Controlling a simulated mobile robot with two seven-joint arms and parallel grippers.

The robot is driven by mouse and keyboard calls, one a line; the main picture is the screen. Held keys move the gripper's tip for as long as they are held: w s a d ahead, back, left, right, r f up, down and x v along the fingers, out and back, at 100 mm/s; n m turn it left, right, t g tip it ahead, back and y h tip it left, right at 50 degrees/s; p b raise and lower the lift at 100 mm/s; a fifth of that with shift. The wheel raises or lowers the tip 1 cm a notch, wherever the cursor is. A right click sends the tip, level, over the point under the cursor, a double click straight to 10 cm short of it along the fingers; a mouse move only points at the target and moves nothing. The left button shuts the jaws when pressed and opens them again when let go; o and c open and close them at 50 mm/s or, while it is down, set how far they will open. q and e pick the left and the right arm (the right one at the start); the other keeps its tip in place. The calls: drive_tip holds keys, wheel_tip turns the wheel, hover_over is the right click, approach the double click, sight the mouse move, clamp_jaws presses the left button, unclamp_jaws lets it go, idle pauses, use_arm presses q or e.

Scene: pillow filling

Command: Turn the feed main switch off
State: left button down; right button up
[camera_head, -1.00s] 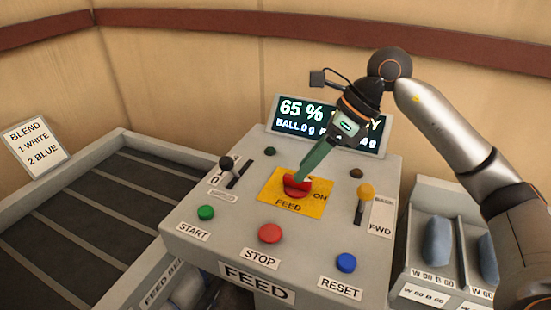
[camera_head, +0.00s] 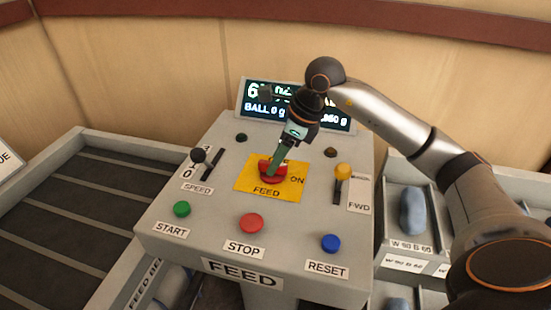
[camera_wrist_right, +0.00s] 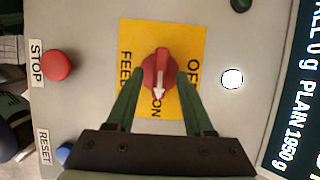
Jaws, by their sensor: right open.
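The red feed main switch (camera_head: 270,174) is a rotary knob on a yellow plate (camera_head: 293,190) marked FEED and ON. In the right wrist view the knob (camera_wrist_right: 160,75) has a white pointer aimed at the ON label. The OFF label is partly covered by a finger. My right gripper (camera_head: 274,163) is over the knob from above. Its green fingers stand open, one on each side of the knob, in the right wrist view (camera_wrist_right: 159,74). I cannot tell whether they touch it. My left gripper is not in view.
The panel (camera_head: 208,232) carries a green START button (camera_head: 181,209), red STOP button (camera_head: 251,223), blue RESET button (camera_head: 330,243), black speed lever (camera_head: 198,156) and orange-knobbed lever (camera_head: 343,171). A display (camera_head: 256,95) stands behind. A slatted conveyor (camera_head: 60,215) is at left, pillow bins (camera_head: 405,262) at right.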

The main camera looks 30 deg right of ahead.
drive_tip(key=shift+w+a+f, duration=0.15)
drive_tip(key=shift+w+f, duration=0.05)
drive_tip(key=shift+f, duration=0.35)
clamp_jaws()
